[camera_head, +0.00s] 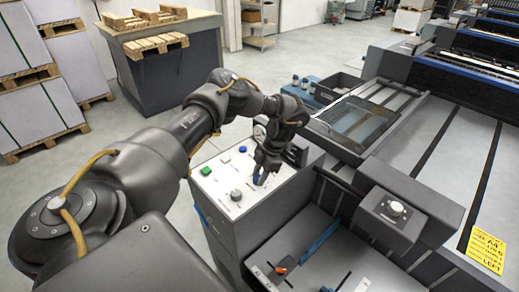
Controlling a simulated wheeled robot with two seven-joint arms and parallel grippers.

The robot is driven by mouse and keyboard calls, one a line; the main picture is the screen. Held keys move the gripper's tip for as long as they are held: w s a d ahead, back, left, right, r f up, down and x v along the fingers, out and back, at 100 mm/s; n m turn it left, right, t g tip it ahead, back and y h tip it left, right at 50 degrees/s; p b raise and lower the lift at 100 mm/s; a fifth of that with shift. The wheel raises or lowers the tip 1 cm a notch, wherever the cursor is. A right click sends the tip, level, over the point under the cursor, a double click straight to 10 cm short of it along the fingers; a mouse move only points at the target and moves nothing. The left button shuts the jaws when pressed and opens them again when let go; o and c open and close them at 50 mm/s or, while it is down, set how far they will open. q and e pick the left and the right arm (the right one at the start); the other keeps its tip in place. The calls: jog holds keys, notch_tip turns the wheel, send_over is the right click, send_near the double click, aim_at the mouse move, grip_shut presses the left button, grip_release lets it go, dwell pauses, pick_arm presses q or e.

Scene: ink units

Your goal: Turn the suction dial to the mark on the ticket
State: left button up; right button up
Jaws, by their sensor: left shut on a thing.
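My left gripper (261,178) points down at the light top of a control panel (222,211) and is shut on a small knob there. The fingers hide most of the knob, and a bit of blue shows at the fingertips. A grey dial (236,195) stands on the same panel, left of the gripper and apart from it. Another pale dial (397,208) sits on a dark box to the right. I cannot read which one is marked for suction. The yellow ticket (487,250) lies at the far right, its small print blurred; "LEFT" seems to be its last line. My right gripper is not in view.
A green button (205,171) and a blue button (242,149) are on the panel near the gripper. A round gauge (259,133) stands behind. The large press (440,150) fills the right side. A pallet-topped dark block (170,62) stands at the back left.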

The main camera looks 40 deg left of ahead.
pick_arm(q)
jog(key=shift+s+f+m, duration=0.1)
jog(key=shift+m, duration=0.3)
jog(key=o, duration=1)
jog(key=shift+c, duration=0.2)
jog(key=b+v, duration=0.1)
jog(key=v, duration=1)
